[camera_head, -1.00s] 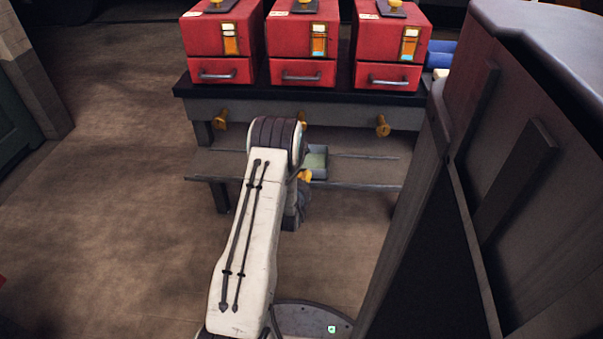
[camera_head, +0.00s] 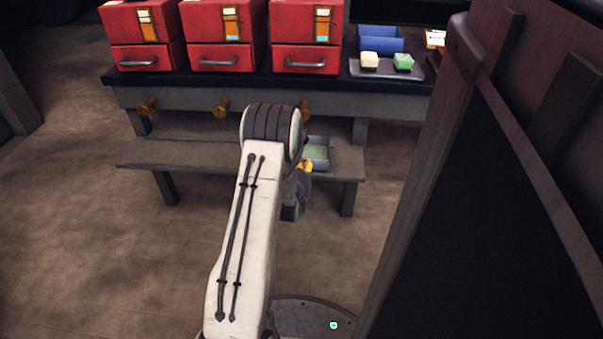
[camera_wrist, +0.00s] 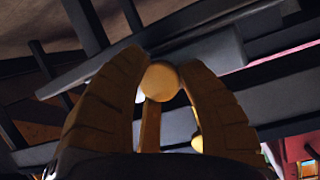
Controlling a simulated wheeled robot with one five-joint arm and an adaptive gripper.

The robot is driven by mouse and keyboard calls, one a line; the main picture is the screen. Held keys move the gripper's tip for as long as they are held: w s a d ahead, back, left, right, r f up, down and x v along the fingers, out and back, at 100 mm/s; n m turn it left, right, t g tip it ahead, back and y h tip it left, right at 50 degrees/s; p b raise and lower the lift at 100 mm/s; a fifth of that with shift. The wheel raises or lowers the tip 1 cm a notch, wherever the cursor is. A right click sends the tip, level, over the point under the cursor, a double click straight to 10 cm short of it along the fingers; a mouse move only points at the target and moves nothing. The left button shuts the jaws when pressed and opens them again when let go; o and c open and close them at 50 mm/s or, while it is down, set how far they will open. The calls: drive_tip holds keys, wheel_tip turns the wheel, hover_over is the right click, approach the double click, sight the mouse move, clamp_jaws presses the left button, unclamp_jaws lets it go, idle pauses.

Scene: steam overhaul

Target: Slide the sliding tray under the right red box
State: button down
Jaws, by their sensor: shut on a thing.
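The sliding tray (camera_head: 319,154) is a shallow grey-green tray on the low wooden shelf, partly hidden behind my arm in the head view. It lies roughly below the right red box (camera_head: 307,36), which stands on the table with a silver handle on its front. My gripper (camera_head: 303,169) is at the tray's near side, mostly hidden by my arm. In the wrist view my gripper's yellow fingers (camera_wrist: 160,72) are shut around a round yellow knob (camera_wrist: 161,83). The knob's join to the tray is hidden.
The middle red box (camera_head: 219,36) and left red box (camera_head: 141,37) stand in a row. Brass knobs (camera_head: 221,107) line the table front. A large dark cabinet (camera_head: 470,200) stands close on the right. The floor at left is clear.

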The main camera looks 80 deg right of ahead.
drive_tip(key=shift+s+a+f, duration=0.15)
drive_tip(key=shift+s+f, duration=0.05)
drive_tip(key=shift+f, duration=0.1)
drive_tip(key=c, duration=1.2)
unclamp_jaws()
drive_tip(key=o, duration=0.4)
drive_tip(key=shift+r, duration=0.2)
drive_tip(key=shift+v, duration=5.9)
